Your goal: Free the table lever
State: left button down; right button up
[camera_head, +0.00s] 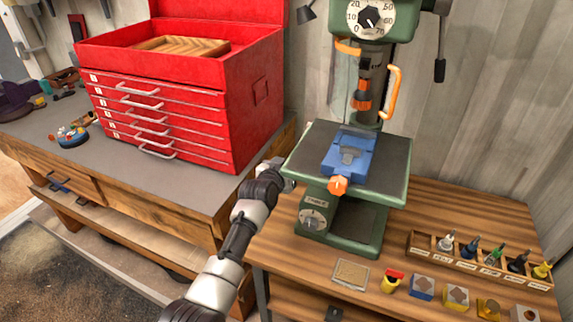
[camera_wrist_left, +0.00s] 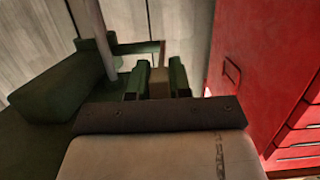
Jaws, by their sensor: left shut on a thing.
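The green drill press has a flat dark-topped table (camera_head: 388,158) with a blue vise (camera_head: 347,155) on it. A dial (camera_head: 313,220) on its base is labelled TABLE. My left arm reaches the table's left edge in the head view; the gripper there is mostly hidden by the table. In the left wrist view my left gripper (camera_wrist_left: 158,82) is shut on a tan-brown piece, apparently the table lever (camera_wrist_left: 158,84), beside the press's green body and grey column. The lever is not visible in the head view. My right gripper is not in view.
A red tool chest (camera_head: 255,90) stands on the grey-topped bench close left of my left arm. A wooden rack (camera_head: 420,250) of small bottles and several small blocks sit on the wooden bench at right.

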pick_arm(q)
jog(key=c, duration=1)
grip_release()
jog(key=shift+c, duration=0.2)
jog(key=shift+s, duration=0.15)
jog(key=b+v, duration=0.1)
jog(key=v, duration=0.9)
jog(key=shift+s+a, duration=0.2)
jog(key=shift+s, duration=0.05)
